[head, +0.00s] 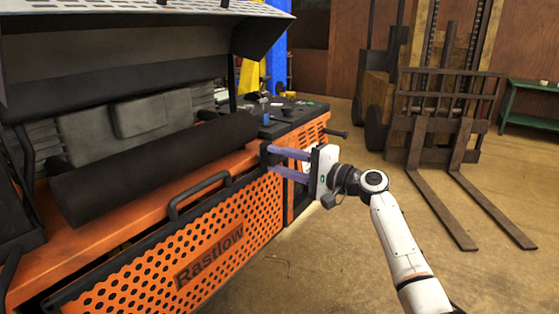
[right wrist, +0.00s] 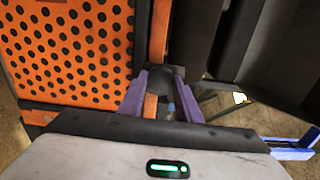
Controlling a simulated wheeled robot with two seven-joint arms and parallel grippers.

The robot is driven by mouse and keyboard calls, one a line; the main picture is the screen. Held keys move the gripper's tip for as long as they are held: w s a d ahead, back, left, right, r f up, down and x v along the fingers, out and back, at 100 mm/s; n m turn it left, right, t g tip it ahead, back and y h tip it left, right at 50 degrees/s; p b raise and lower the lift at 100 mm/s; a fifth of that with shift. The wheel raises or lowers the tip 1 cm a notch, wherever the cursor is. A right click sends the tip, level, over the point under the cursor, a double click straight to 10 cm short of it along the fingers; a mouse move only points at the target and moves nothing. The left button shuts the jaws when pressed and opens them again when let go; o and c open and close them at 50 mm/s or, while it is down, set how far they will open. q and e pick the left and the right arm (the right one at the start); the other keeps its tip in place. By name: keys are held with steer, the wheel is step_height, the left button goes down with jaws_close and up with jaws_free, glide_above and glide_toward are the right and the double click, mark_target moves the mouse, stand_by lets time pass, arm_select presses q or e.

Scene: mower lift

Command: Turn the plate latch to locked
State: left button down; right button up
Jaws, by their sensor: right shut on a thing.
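The orange mower (head: 130,245) fills the left of the head view, with a perforated front plate (head: 230,245) lettered "Rastlow". A small dark latch (head: 266,156) sits at the plate's upper right corner. My right gripper (head: 272,160) reaches it from the right, its two purple fingers pointing left. In the right wrist view the dark latch (right wrist: 166,76) lies between the fingertips of my right gripper (right wrist: 162,84), which are closed on it. The fingers hide part of the latch, and I cannot tell how far it is turned. My left gripper is not in view.
A black handle (head: 200,192) stands out from the plate's top edge. A dark roller (head: 160,165) lies above it. A rod with a knob (head: 335,133) sticks out beyond my gripper. A forklift (head: 440,120) stands at the back right. The floor (head: 350,265) right of the mower is clear.

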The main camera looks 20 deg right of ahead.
steer(key=o, duration=1)
steer(key=shift+d, duration=0.1)
steer(key=b+v, duration=0.1)
steer(key=v, duration=0.9)
steer(key=shift+s+d, duration=0.1)
steer(key=shift+s, duration=0.05)
steer(key=s+a+f+n+g+h, duration=0.15)
steer(key=s+f, duration=0.25)
steer(key=f, duration=0.7)
steer(key=s+a+f+n+g+h, duration=0.1)
steer(key=s+a+f+h, duration=0.3)
steer(key=f, duration=0.7)
steer(key=s+d+f+n+g+h, duration=0.15)
steer(key=s+f, duration=0.35)
steer(key=f, duration=0.5)
steer(key=s+a+f+n, duration=0.2)
steer(key=s+f+n, duration=0.1)
steer(key=s, duration=0.5)
steer(key=s+a+f+n+g+h, duration=0.1)
steer(key=s+a+f+n, duration=0.1)
steer(key=s, duration=0.5)
steer(key=s+a+f+n, duration=0.3)
steer(key=s+f, duration=0.3)
steer(key=s, duration=0.2)
steer(key=shift+s+a+n+g+h, duration=0.3)
